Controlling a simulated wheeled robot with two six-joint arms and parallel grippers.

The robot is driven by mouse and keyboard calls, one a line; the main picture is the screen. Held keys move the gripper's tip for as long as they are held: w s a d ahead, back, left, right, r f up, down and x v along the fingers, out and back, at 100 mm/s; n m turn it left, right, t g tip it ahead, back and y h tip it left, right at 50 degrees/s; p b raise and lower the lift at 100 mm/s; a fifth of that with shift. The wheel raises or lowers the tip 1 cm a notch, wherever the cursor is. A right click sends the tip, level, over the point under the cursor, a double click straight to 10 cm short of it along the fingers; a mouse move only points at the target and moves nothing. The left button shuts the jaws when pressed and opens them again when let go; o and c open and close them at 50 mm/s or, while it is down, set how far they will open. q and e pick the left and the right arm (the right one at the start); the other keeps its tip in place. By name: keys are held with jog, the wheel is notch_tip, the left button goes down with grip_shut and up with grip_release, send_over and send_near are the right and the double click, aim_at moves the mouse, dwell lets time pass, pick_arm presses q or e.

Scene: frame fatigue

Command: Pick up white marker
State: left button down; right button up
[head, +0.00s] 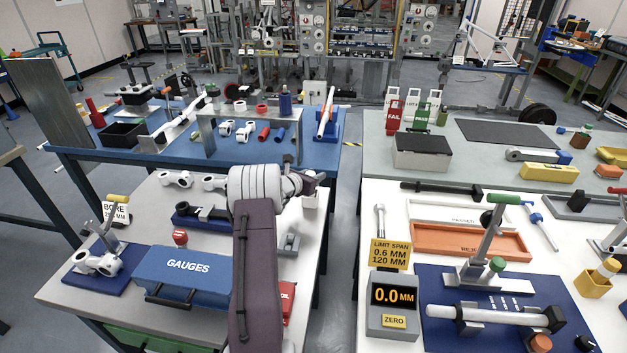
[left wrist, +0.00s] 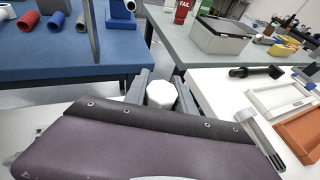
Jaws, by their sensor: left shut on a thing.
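My left gripper (head: 312,186) is above the right edge of the near left table. It is shut on a small white object, which I take to be the white marker (head: 310,201); its pale lower part shows below the fingers. In the left wrist view the white marker (left wrist: 160,94) shows as a rounded white end between the two dark fingers of the left gripper (left wrist: 163,96). The rest of it is hidden by the gripper and my purple-covered arm. I cannot tell whether it touches the table. My right gripper is not in view.
The near left table holds a blue GAUGES case (head: 180,276), a red knob (head: 180,237) and a grey block (head: 289,244). A floor gap separates it from the right table with its yellow limit sign (head: 390,254), digital readout (head: 393,305) and orange tray (head: 470,241).

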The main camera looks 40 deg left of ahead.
pick_arm(q)
notch_tip(320, 180, up, 4)
jog(key=shift+f, duration=0.15)
jog(key=s+d+r+b, duration=0.1)
jog(key=d+r, duration=0.2)
jog(key=d, duration=0.2)
jog(key=s+d+r+b, duration=0.1)
jog(key=s+d+r, duration=0.1)
jog(key=d, duration=0.4)
jog(key=shift+s+r, duration=0.25)
jog(key=shift+r, duration=0.5)
jog(key=shift+d, duration=0.1)
jog(key=c, duration=1.7)
grip_release()
grip_shut()
